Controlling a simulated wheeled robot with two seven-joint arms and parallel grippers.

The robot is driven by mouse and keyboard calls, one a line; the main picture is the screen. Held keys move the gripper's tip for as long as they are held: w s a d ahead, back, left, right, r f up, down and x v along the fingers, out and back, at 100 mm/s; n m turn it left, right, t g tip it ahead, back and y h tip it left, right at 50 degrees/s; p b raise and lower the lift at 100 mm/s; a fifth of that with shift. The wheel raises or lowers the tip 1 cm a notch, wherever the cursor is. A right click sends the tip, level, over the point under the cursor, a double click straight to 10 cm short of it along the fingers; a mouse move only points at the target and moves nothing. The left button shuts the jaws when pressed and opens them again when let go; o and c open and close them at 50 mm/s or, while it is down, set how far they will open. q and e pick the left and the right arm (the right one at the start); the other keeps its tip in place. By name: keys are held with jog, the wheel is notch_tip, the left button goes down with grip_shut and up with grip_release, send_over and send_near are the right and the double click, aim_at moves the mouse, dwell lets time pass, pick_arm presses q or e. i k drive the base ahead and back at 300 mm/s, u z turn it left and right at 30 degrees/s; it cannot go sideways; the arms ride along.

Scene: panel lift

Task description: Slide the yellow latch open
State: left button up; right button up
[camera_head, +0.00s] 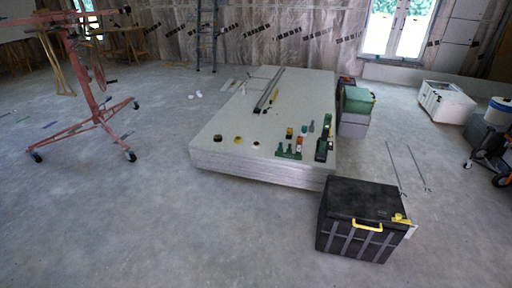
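A black box (342,205) with a closed lid stands on the floor at the lower right, in front of the panel stack. A yellow latch (400,219) shows at the top right corner of its front, small in the picture; I cannot tell its exact position. A yellow handle (367,226) runs across the upper front of the box. Neither of my grippers shows in the head view.
A low stack of pale panels (225,150) fills the middle, with several small tools on top. A red wheeled lift (95,110) stands at the left. Grey and green boxes (355,118) sit behind the black box.

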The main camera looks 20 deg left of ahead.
aim_at(398, 219)
jog(key=u, duration=0.5)
jog(key=i, duration=1.65)
jog(key=z, duration=0.8)
jog(key=i, duration=0.35)
jog(key=z, duration=0.25)
